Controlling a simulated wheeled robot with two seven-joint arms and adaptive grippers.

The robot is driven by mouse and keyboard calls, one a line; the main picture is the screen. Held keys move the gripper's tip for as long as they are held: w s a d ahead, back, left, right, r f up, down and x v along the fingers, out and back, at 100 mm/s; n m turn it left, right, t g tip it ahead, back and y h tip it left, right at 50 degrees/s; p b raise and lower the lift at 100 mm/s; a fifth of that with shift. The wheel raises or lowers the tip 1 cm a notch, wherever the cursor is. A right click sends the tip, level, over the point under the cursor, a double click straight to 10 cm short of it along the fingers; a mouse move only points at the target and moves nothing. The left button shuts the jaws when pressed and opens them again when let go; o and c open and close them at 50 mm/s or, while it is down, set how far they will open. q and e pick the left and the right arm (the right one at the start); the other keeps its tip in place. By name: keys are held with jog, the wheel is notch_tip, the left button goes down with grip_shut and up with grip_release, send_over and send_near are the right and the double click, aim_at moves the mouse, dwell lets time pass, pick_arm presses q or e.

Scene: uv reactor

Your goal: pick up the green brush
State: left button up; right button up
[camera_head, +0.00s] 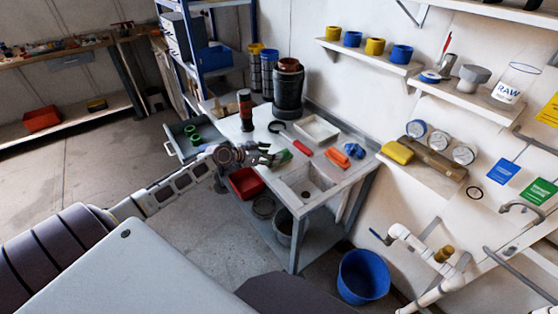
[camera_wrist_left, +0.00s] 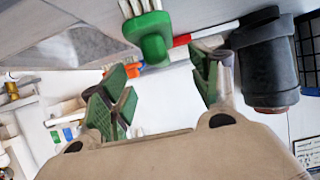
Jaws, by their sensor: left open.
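The green brush (camera_wrist_left: 150,38) lies on the workbench, with a green body and pale bristles at the top of the left wrist view. In the head view it is a small green shape (camera_head: 283,157) just beyond the fingertips. My left gripper (camera_head: 270,152) reaches over the bench from the left. In the left wrist view the left gripper (camera_wrist_left: 160,90) has its two green-padded fingers spread wide, with nothing between the pads. The brush is beyond the fingertips, roughly in line with the gap and apart from them. My right gripper is not in view.
On the workbench are a red item (camera_head: 302,147), an orange-and-blue item (camera_head: 338,157), a white tray (camera_head: 316,129), a sink (camera_head: 303,184) and a dark canister (camera_head: 289,85). A red bin (camera_head: 245,182) is below the gripper. A blue bucket (camera_head: 363,276) stands on the floor.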

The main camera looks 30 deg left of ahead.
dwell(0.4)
pick_arm(q)
jog(key=shift+x, duration=2.35)
jog(key=shift+w+f, duration=0.15)
jog(key=shift+f, duration=0.15)
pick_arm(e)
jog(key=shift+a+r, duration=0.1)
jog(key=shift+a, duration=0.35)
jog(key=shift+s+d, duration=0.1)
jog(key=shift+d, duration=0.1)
